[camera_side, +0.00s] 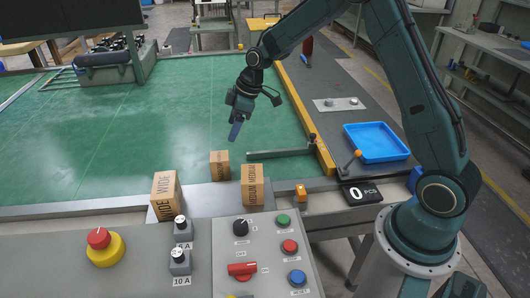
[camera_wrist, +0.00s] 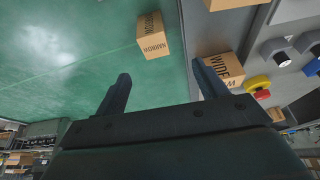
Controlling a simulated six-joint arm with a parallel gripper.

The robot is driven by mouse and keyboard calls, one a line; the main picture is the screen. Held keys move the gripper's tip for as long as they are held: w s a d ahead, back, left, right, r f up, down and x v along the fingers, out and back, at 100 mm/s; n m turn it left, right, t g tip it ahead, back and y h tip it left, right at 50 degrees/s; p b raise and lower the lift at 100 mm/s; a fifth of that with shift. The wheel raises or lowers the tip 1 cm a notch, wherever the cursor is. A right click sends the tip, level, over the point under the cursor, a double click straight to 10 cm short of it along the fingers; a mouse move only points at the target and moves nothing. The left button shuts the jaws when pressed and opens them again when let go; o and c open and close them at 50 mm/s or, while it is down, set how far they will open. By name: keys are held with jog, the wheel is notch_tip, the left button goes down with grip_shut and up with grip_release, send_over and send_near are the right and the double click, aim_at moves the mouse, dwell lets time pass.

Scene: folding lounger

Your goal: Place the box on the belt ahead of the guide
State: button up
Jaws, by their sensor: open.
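Three cardboard boxes are in the side view. A small box (camera_side: 220,165), lettered NARROW in the wrist view (camera_wrist: 153,37), stands on the green belt (camera_side: 120,130) near its front edge. A box lettered WIDE (camera_side: 164,196) stands front left on the grey plate, and it also shows in the wrist view (camera_wrist: 223,68). A box lettered MEDIUM (camera_side: 255,187) stands to the right. A grey bar (camera_side: 280,152), seemingly the guide, reaches over the belt from the right rail. My gripper (camera_side: 235,132) is open and empty above the belt, apart from all boxes; its fingers also show in the wrist view (camera_wrist: 160,68).
A control panel (camera_side: 215,270) with buttons and a red emergency stop (camera_side: 99,238) lies in front. A blue tray (camera_side: 376,142) and a counter display (camera_side: 361,193) are at right. A yellow rail (camera_side: 305,115) borders the belt. The left belt is clear.

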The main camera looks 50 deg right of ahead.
jog(key=s+a+r+m+t+h, duration=0.1)
jog(key=s+a+r+m+h, duration=0.2)
jog(key=s+r, duration=1.25)
jog(key=s+r+m, duration=0.1)
jog(key=s+m, duration=0.1)
jog(key=s, duration=0.7)
jog(key=s+r+m+t, duration=0.1)
jog(key=s+m, duration=0.2)
jog(key=s, duration=0.7)
jog(key=shift+a+r, duration=0.3)
jog(key=shift+r, duration=0.1)
